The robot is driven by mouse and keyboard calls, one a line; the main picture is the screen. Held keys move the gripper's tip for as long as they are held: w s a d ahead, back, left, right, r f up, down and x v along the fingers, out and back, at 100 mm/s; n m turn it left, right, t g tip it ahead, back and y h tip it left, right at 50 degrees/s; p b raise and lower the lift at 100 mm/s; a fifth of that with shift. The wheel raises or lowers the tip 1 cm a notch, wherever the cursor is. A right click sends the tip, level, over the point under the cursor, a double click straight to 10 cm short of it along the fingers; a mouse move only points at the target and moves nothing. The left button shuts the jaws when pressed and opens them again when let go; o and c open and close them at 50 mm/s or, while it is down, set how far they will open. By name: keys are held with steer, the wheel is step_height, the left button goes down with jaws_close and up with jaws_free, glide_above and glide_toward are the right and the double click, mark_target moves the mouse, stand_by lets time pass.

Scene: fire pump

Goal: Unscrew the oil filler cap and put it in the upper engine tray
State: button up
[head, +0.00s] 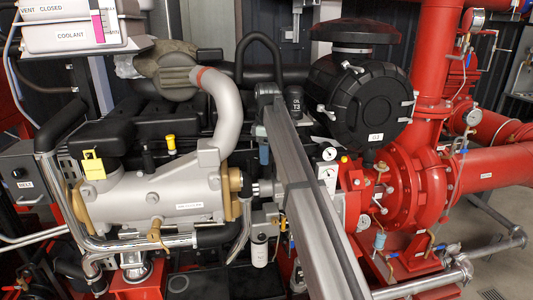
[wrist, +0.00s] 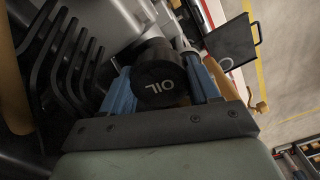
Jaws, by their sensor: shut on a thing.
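The oil filler cap (wrist: 160,86), black and round with "OIL" on its face, fills the middle of the wrist view. My gripper (wrist: 161,88) is shut on it, with one blue finger on each side. A dark square plate (wrist: 233,41) with a pale ring shows beyond the fingers in the wrist view. I cannot tell whether it is the upper engine tray.
A black air filter (head: 356,100) and red pump pipes (head: 425,180) crowd the right. Black ribs (wrist: 65,60) lie close left of the fingers in the wrist view.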

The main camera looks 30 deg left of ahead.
steer(key=n, duration=0.2)
steer(key=shift+n, duration=0.3)
steer(key=shift+r, duration=0.25)
steer(key=shift+r, duration=2.3)
steer(key=s+d+r, duration=0.2)
steer(key=s+d, duration=0.3)
stand_by(0.5)
steer(key=shift+w+f, duration=0.1)
